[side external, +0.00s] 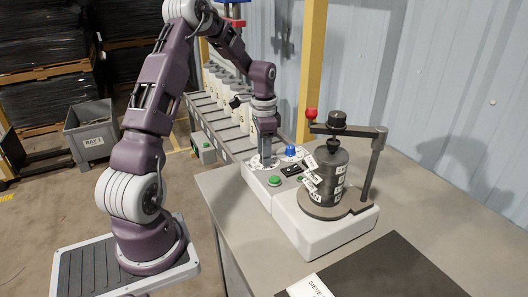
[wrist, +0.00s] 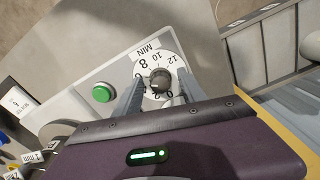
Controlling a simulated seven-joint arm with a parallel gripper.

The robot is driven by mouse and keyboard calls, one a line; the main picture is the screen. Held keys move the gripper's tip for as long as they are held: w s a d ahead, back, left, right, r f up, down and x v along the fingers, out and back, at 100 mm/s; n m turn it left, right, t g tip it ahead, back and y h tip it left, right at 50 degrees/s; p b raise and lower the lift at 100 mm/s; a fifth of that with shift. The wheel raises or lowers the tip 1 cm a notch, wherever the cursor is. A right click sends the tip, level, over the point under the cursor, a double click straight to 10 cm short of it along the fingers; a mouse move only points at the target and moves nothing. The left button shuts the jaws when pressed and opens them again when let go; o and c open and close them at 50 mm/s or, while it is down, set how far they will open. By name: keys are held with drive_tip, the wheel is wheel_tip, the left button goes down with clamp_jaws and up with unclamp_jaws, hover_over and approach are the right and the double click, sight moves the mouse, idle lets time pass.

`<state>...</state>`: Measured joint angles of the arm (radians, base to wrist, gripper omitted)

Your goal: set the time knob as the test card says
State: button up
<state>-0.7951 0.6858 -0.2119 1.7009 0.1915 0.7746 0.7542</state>
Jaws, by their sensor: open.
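The time knob (wrist: 160,79) is a dark round knob on a white dial (wrist: 150,63) marked MIN with numbers such as 8, 10 and 12. My gripper (wrist: 162,90) is open, its two fingers on either side of the knob; I cannot tell whether they touch it. In the side external view my gripper (side external: 266,162) points straight down at the sieve shaker's control panel (side external: 254,181) and hides the knob. Which number the knob points at is unclear. A white card (side external: 308,287) reading "SIEVE" lies at the bottom edge, partly cut off; I cannot confirm it is the test card.
A green button (wrist: 103,92) sits beside the dial. A blue knob (side external: 290,151) is on the panel's far side. The dark sieve stack (side external: 328,176) with tags stands right, under a clamp arm with a red ball (side external: 311,113). A black mat (side external: 390,275) lies in front.

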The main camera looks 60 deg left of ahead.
wheel_tip(320, 180, up, 7)
drive_tip(key=shift+r, duration=0.1)
idle(0.3)
drive_tip(key=s+d+r+n+t+y, duration=0.1)
drive_tip(key=s+d+r, duration=0.3)
drive_tip(key=d+r, duration=0.3)
drive_tip(key=s+d+r+t, duration=0.1)
drive_tip(key=s+d+r, duration=0.3)
drive_tip(key=d, duration=0.6)
drive_tip(key=s+d+n+t+h, duration=0.1)
drive_tip(key=s+d+n+t, duration=0.1)
drive_tip(key=s+d, duration=0.7)
drive_tip(key=s+t, duration=0.1)
drive_tip(key=s, duration=0.2)
drive_tip(key=shift+s+d+r+t, duration=0.15)
drive_tip(key=shift+s+r+t, duration=0.15)
drive_tip(key=shift+s, duration=0.1)
